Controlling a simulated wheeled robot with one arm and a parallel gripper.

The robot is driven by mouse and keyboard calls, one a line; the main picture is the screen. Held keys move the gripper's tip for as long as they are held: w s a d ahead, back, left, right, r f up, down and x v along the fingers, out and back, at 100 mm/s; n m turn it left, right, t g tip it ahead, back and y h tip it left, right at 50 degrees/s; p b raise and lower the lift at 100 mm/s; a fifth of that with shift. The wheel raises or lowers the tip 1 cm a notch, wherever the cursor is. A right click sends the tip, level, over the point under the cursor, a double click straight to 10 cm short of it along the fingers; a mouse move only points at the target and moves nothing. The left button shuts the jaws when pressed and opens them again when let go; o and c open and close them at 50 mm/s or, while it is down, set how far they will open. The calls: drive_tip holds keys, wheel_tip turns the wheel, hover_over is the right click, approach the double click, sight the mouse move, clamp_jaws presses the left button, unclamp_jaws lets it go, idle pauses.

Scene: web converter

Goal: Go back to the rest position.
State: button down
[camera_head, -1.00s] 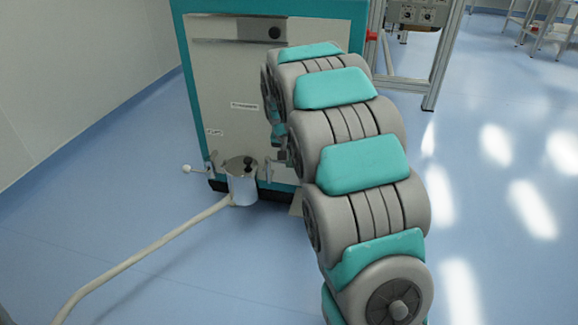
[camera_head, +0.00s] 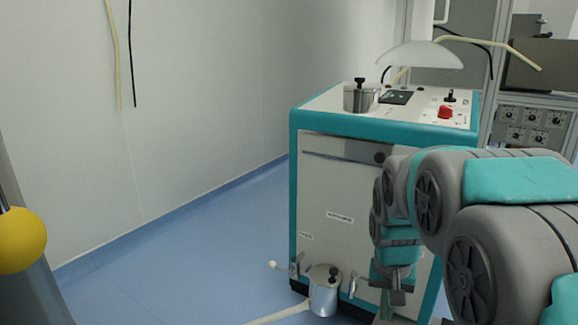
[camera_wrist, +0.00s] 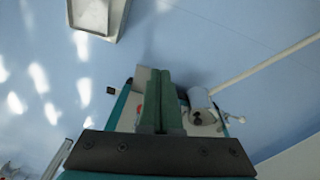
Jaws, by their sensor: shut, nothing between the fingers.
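My arm reaches in from the right in the head view. My gripper (camera_head: 396,292) hangs down in front of the teal and white cabinet (camera_head: 343,183), near its lower right front. In the wrist view its two green fingers (camera_wrist: 160,74) are pressed together with nothing between them. Beyond the fingers lie the cabinet and the pale blue floor. The lower end of the gripper is partly lost against the cabinet in the head view.
A metal pot (camera_head: 323,290) stands by the cabinet's foot, with a pale hose (camera_head: 280,315) beside it. Another pot (camera_head: 359,98) and a red knob (camera_head: 446,112) are on top, under a white hood (camera_head: 420,55). A yellow ball (camera_head: 20,240) stands at left.

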drive_tip(key=s+a+r+n+g+p, duration=0.1)
drive_tip(key=s+a+n+p, duration=0.1)
drive_tip(key=s, duration=1.1)
drive_tip(key=s+a+r+n+g+y+p, duration=0.1)
drive_tip(key=s+a+n+p, duration=0.1)
drive_tip(key=s, duration=1)
drive_tip(key=shift+s+a+r+g+p, duration=0.3)
drive_tip(key=shift+s+a+g, duration=0.1)
drive_tip(key=shift+a, duration=0.1)
